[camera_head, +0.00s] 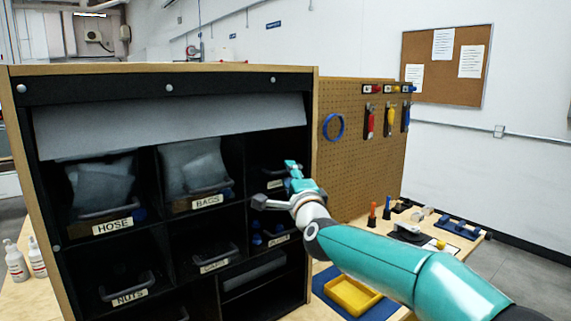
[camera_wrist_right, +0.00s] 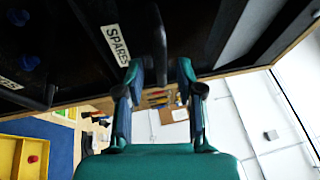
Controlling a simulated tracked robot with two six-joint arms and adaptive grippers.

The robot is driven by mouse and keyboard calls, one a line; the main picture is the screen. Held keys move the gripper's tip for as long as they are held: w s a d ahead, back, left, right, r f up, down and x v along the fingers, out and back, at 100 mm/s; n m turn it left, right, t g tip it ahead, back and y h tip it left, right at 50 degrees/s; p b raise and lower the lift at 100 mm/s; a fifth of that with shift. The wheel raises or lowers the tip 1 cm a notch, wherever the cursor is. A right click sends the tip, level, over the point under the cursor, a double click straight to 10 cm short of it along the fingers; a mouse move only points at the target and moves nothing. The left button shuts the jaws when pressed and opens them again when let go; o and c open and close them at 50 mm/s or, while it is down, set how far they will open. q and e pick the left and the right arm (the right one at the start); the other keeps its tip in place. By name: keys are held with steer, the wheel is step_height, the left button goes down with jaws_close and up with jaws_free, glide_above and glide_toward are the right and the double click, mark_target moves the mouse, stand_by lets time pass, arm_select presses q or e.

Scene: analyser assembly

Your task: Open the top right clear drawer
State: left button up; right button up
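The top right drawer of the dark cabinet sits behind my right gripper (camera_head: 277,184). Its white label (camera_head: 276,184) is partly hidden in the head view; in the right wrist view the label reads SPARES (camera_wrist_right: 117,45). The drawer's dark handle (camera_wrist_right: 158,42) shows beside the label, its lower end in line with the gap between my right fingertips (camera_wrist_right: 159,72). My right gripper is open, with its fingers apart on either side of the handle's end. I cannot tell whether they touch it. The drawer looks shut. My left gripper is not in view.
Drawers labelled HOSE (camera_head: 112,226) and BAGS (camera_head: 207,201) share the top row. A pegboard (camera_head: 365,150) with hanging tools stands right of the cabinet. A yellow tray (camera_head: 353,296) lies on a blue mat below my right arm.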

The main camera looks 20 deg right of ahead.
steer(key=shift+w+r+p, duration=0.2)
steer(key=shift+w+p, duration=0.2)
steer(key=shift+w, duration=0.85)
steer(key=shift+c, duration=0.2)
jaws_close()
